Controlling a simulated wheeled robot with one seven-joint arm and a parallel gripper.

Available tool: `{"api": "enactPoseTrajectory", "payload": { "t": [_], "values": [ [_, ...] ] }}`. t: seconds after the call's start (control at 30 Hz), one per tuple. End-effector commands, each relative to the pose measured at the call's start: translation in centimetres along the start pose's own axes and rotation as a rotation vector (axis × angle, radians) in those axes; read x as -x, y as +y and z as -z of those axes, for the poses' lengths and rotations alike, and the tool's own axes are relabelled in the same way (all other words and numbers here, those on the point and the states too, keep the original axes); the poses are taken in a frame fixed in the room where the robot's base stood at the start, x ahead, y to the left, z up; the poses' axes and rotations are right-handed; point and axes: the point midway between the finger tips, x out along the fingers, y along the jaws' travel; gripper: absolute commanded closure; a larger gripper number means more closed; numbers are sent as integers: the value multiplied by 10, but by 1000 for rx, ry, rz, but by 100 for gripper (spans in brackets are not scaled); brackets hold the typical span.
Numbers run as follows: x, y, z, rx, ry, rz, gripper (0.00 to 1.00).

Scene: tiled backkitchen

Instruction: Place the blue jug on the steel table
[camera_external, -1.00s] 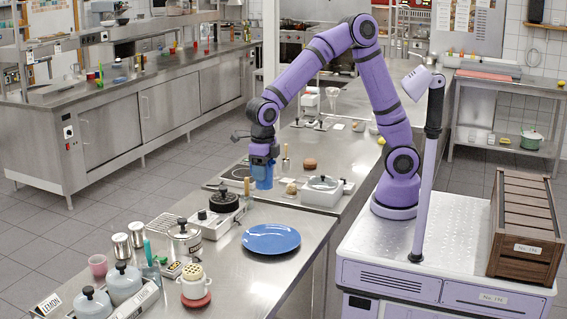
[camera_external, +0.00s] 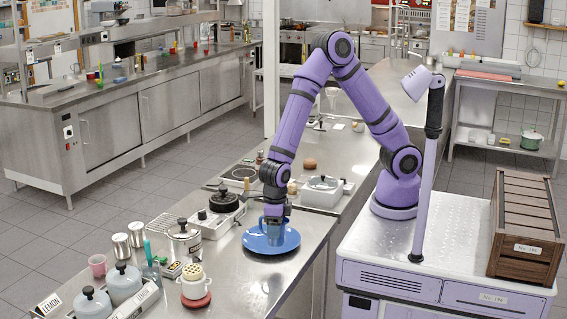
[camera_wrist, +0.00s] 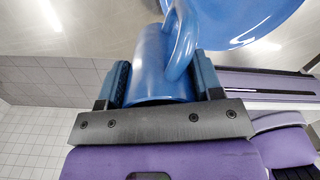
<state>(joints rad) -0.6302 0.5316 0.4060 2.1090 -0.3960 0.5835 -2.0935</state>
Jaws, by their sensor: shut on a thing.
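My gripper (camera_external: 275,213) points down over the steel table (camera_external: 262,285), shut on the blue jug (camera_external: 274,231). In the wrist view, the jug (camera_wrist: 152,62) sits between the two fingers, with its curved handle toward the blue plate (camera_wrist: 225,22). In the external view, the jug overlaps the plate (camera_external: 291,240). I cannot tell whether the jug touches the plate or the table. The gripper hides the jug's upper part in the external view.
A pot (camera_external: 184,240) and a black-lidded appliance (camera_external: 222,204) stand left of the plate. Bare steel lies in front of the plate.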

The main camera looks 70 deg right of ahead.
Motion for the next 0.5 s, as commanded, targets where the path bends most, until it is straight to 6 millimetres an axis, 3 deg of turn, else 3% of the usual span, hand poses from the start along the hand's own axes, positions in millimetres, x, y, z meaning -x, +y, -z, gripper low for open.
{"api": "enactPoseTrajectory", "payload": {
  "t": [0.2, 0.5],
  "values": [
    [-17, 4, -11, -1, -1, 0, 73],
    [-23, 24, -74, -2, -2, -1, 73]
  ]
}}
